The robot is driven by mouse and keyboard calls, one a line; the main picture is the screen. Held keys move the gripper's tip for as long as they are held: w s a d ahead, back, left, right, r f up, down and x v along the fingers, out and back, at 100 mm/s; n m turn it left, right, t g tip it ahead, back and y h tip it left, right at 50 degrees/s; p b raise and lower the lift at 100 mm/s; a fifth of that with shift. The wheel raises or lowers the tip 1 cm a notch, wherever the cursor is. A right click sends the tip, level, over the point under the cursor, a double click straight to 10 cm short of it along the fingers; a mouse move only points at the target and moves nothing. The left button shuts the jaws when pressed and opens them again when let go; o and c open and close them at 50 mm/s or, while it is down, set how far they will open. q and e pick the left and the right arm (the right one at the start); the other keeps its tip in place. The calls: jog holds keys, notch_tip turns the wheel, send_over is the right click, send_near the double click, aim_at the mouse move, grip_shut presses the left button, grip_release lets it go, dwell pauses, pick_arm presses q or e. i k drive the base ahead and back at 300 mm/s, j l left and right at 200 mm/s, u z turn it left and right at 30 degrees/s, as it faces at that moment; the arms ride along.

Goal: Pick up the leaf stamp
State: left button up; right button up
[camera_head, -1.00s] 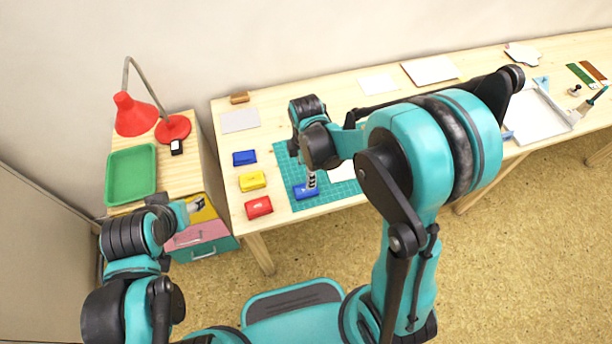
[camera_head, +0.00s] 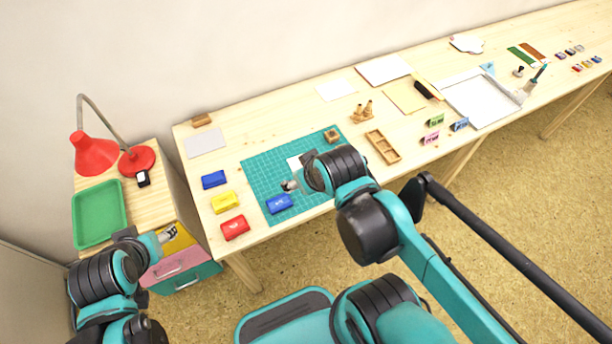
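Two wooden peg-shaped pieces (camera_head: 362,112), which look like stamp handles, stand behind the cutting mat. A small square wooden piece (camera_head: 332,135) sits at the green mat's (camera_head: 262,172) back right corner. I cannot tell which of these bears the leaf. My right gripper (camera_head: 288,185) hangs over the mat, just behind a blue inkpad (camera_head: 279,204), its fingers pointing left; they are too small to tell if they are open. My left gripper (camera_head: 168,235) is at the lower left, in front of the drawers and away from the stamps. Its finger gap is unclear.
Blue (camera_head: 214,180), yellow (camera_head: 225,202) and red (camera_head: 235,228) inkpads line the table's left side. A wooden compartment tray (camera_head: 383,146) is right of the mat. A green tray (camera_head: 99,214) and red lamp (camera_head: 95,153) stand left.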

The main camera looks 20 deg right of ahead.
aim_at(332, 136)
jog(key=z, duration=0.9)
jog(key=j+u, duration=0.15)
jog(key=u, duration=0.8)
jog(key=z, duration=1.2)
jog(key=i+l, duration=0.05)
